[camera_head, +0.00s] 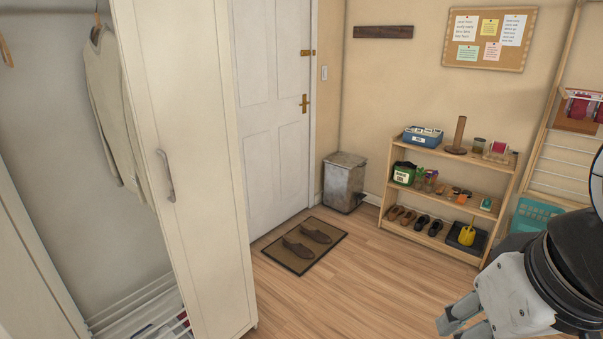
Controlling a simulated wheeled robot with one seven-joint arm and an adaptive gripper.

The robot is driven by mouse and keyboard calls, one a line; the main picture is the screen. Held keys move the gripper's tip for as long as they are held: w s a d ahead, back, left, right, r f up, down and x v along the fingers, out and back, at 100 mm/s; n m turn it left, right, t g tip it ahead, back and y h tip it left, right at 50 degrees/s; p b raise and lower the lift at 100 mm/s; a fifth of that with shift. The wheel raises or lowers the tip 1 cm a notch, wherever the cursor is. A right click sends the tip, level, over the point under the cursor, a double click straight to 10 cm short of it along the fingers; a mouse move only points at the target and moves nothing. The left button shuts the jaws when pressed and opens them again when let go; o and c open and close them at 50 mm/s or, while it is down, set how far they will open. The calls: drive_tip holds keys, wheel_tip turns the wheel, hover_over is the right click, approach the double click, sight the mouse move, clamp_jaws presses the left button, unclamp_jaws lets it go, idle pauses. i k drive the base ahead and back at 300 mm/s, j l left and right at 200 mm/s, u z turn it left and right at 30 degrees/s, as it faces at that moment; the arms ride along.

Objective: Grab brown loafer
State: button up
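My gripper (460,322) is at the lower right, partly cut off by the frame's bottom edge. It is well to the right of the mat and nearer to me. Whether its fingers are open or shut cannot be made out.
The wooden rack (449,198) holds dark shoes, a yellow scoop, pots and a blue box. A grey metal bin (344,182) stands between door and rack. A tall white wardrobe (190,170) stands at left. The wooden floor (365,280) between mat and gripper is clear.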

sight(305, 229)
drive_tip(key=i+l+z, duration=0.1)
drive_tip(key=i+z, duration=0.4)
drive_tip(key=i, duration=1.2)
drive_tip(key=i+u, duration=0.1)
drive_tip(key=i, duration=0.55)
drive_tip(key=i+l+u, duration=0.1)
drive_tip(key=i, duration=0.55)
drive_tip(key=i+l+u, duration=0.1)
drive_tip(key=i, duration=0.55)
drive_tip(key=i+l+u, duration=0.35)
drive_tip(key=i, duration=0.15)
drive_tip(key=i+l+u, duration=0.35)
drive_tip(key=i, duration=0.15)
